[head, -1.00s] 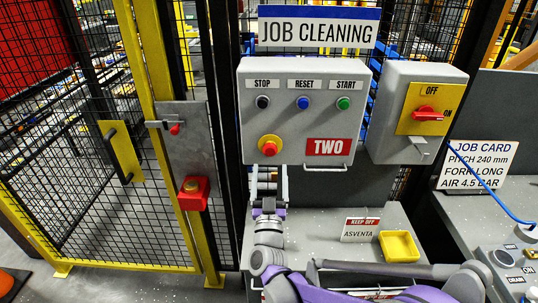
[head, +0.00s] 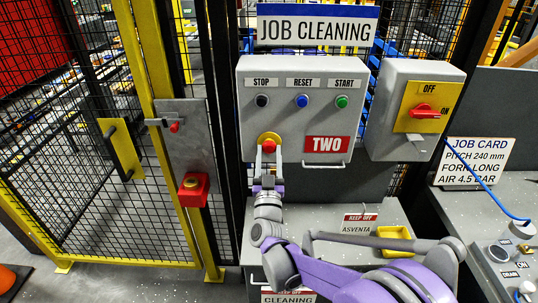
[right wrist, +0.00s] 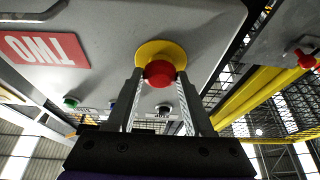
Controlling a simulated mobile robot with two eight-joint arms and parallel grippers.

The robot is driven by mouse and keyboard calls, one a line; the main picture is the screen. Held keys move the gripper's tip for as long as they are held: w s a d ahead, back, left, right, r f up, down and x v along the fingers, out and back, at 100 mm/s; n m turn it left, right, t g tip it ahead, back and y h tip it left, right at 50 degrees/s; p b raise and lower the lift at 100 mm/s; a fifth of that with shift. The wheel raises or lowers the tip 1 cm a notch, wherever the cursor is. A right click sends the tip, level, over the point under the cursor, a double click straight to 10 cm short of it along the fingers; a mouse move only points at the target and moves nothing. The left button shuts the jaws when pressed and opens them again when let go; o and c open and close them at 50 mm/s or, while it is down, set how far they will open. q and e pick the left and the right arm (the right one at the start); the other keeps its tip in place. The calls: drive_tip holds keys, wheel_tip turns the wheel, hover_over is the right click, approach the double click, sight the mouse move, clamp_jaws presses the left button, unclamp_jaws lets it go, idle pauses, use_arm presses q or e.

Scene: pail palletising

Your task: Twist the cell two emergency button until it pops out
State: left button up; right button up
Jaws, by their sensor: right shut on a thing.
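The cell two emergency button (head: 268,146) is a red knob on a yellow round base, low on the left of the grey control box (head: 310,115) marked TWO. My right gripper (head: 268,158) has come up from below, with its fingers at the knob. In the right wrist view the red button (right wrist: 159,73) sits between the fingertips of the right gripper (right wrist: 160,82), one finger on each side, and the gripper is shut on it. Whether the button is pressed in or out I cannot tell. My left gripper is not in view.
Stop, reset and start buttons (head: 302,101) sit above on the same box. A red rotary switch (head: 424,111) is on the box to the right. A yellow-framed mesh gate is at left.

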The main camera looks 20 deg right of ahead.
clamp_jaws()
drive_tip(key=shift+m+h, duration=0.4)
drive_tip(key=shift+m, duration=0.1)
drive_tip(key=m+h, duration=0.1)
drive_tip(key=m, duration=0.1)
drive_tip(key=m+g+b, duration=0.1)
drive_tip(key=shift+a+m+h, duration=0.2)
drive_tip(key=shift+m+h, duration=0.2)
drive_tip(key=shift+r+m+g+h, duration=0.1)
drive_tip(key=shift+m+g+h, duration=0.35)
drive_tip(key=shift+m, duration=0.75)
drive_tip(key=shift+m+g+h, duration=0.35)
drive_tip(key=shift+m+h, duration=0.1)
drive_tip(key=shift+m, duration=0.75)
drive_tip(key=shift+w, duration=0.1)
drive_tip(key=o, duration=0.9)
unclamp_jaws()
